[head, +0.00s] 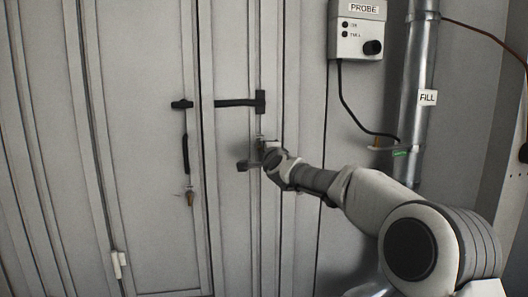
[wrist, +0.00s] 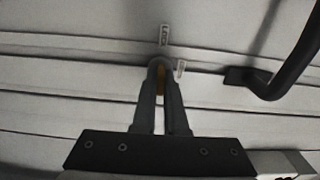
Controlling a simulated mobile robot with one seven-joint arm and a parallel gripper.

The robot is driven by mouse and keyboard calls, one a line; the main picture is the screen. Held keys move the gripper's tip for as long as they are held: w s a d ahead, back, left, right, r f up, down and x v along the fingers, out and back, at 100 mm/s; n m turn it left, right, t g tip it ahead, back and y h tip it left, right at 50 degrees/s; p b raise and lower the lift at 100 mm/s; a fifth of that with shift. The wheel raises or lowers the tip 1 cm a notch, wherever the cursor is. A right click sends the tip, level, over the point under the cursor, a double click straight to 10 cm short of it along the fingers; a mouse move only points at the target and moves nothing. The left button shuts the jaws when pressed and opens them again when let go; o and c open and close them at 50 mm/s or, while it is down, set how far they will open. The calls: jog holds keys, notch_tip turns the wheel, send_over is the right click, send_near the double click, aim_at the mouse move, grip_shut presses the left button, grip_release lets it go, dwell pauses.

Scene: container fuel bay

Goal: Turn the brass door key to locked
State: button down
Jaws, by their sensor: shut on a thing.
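The brass key (wrist: 160,77) shows as a narrow yellowish strip between the fingertips in the wrist view. My gripper (wrist: 158,88) is shut on it, and the fingers hide most of it. A small white label (wrist: 164,35) stands above the fingertips, and a second one (wrist: 180,68) is just to their right; the lettering is too blurred to read surely. The key's exact turn is unclear.
A dark bent bar (wrist: 285,75) is right of the fingers. The left door panel has a vertical handle (head: 186,153) with a small brown thing (head: 189,196) below. A PROBE box (head: 357,30) and FILL pipe (head: 420,85) are right.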

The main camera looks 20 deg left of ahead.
jog(key=shift+r+m, duration=0.1)
jog(key=shift+m, duration=0.2)
jog(key=c, duration=1)
grip_release()
jog(key=shift+o, duration=0.2)
jog(key=b+v, duration=0.3)
jog(key=v, duration=1.4)
jog(key=shift+s+b, duration=0.25)
jog(key=shift+b, duration=0.15)
